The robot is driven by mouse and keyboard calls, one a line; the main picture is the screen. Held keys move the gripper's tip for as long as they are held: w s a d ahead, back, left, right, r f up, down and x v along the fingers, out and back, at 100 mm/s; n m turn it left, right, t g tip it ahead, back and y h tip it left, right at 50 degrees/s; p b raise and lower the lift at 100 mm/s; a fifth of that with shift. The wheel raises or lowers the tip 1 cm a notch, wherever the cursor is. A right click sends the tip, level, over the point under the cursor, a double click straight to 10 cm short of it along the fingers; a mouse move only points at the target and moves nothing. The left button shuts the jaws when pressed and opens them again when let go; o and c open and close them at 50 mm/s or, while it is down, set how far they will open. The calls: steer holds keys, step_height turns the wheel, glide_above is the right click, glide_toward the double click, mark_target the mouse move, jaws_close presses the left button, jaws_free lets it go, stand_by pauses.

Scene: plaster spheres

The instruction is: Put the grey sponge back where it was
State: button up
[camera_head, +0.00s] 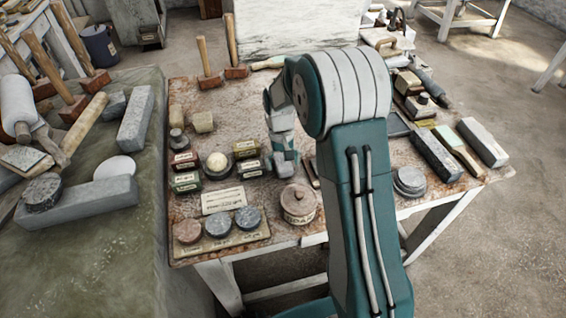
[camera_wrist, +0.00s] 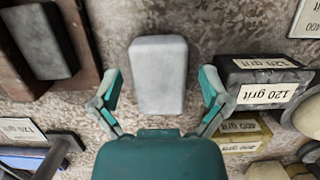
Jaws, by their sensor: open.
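The grey sponge, a pale grey rounded block (camera_wrist: 159,62), lies on the stained tabletop in the wrist view. My gripper (camera_wrist: 160,78) is open around it, one finger on each side, with a gap showing at both sides. In the head view my gripper (camera_head: 286,168) is low over the middle of the table, just right of the labelled blocks. The sponge cannot be told apart from the gripper there.
Dark blocks labelled "120 grit" (camera_wrist: 262,80) stand close right of the gripper. A dark block (camera_wrist: 40,40) lies in a brown tray at left. In the head view, a lidded pot (camera_head: 299,204) stands in front and a pale sphere (camera_head: 217,162) sits among labelled blocks.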

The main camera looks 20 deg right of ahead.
mark_target(281, 156)
steer(key=v, duration=1.1)
steer(key=s+r+t, duration=0.2)
steer(key=s+r, duration=0.4)
steer(key=r, duration=0.2)
steer(key=s+r+t, duration=0.1)
steer(key=s+t, duration=0.2)
steer(key=s, duration=0.7)
steer(key=s+r+t, duration=0.2)
steer(key=s+t, duration=0.1)
steer(key=s, duration=0.8)
steer(key=shift+s+r, duration=0.3)
steer(key=shift+r, duration=0.05)
